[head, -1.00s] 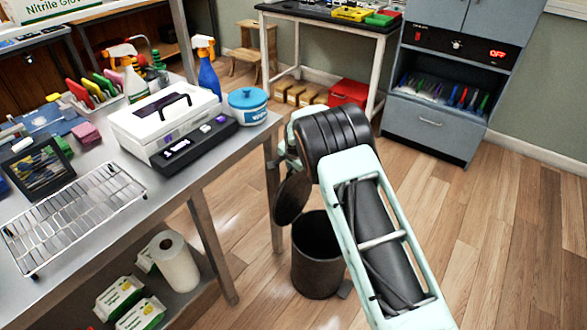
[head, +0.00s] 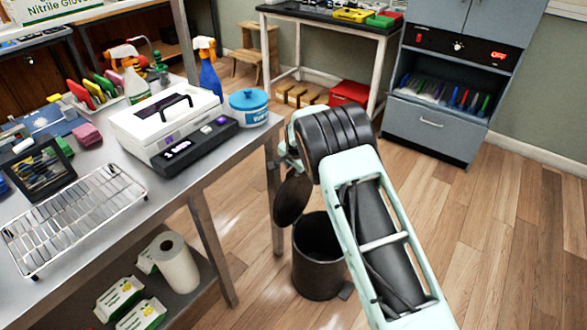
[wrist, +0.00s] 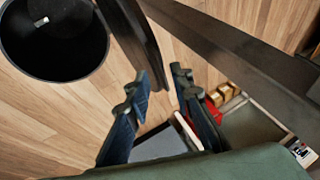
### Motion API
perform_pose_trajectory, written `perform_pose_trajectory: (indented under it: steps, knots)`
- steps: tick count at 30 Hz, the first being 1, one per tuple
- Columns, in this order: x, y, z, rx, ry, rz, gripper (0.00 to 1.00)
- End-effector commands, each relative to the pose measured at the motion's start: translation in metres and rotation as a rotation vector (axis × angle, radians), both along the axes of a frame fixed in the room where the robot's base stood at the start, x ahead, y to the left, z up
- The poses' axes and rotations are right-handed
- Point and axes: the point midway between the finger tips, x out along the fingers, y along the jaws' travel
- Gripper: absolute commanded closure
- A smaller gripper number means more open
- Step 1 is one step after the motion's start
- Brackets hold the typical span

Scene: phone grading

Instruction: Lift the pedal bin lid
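The dark pedal bin (head: 318,268) stands on the wooden floor beside the workbench, and its round mouth is uncovered. Its lid (head: 293,199) is raised, standing steeply above the bin's rim. In the wrist view the open bin (wrist: 52,68) is at the upper left, with a small pale spot inside. The lid (wrist: 128,30) shows nearly edge-on there, reaching down to my gripper's fingertips. My gripper (wrist: 161,80) has its two fingers apart, with the lid's edge close to the left fingertip; I cannot tell if they touch. In the head view my arm hides most of the gripper.
The metal workbench (head: 205,175) is close on the left, with its leg (head: 276,200) right behind the lid. Open floor (head: 480,230) lies to the right.

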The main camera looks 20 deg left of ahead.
Motion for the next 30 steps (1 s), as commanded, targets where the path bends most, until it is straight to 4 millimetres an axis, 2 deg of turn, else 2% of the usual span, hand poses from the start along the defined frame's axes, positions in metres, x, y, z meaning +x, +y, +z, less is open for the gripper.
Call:
perform_pose_trajectory:
  steps: [18,24,30]
  knots:
    - [-0.045,-0.017,0.083,0.002,-0.002,0.001,0.79]
    - [-0.053,-0.022,0.096,0.000,0.000,-0.001,0.79]
    - [-0.055,-0.022,0.099,0.000,0.000,-0.001,0.79]
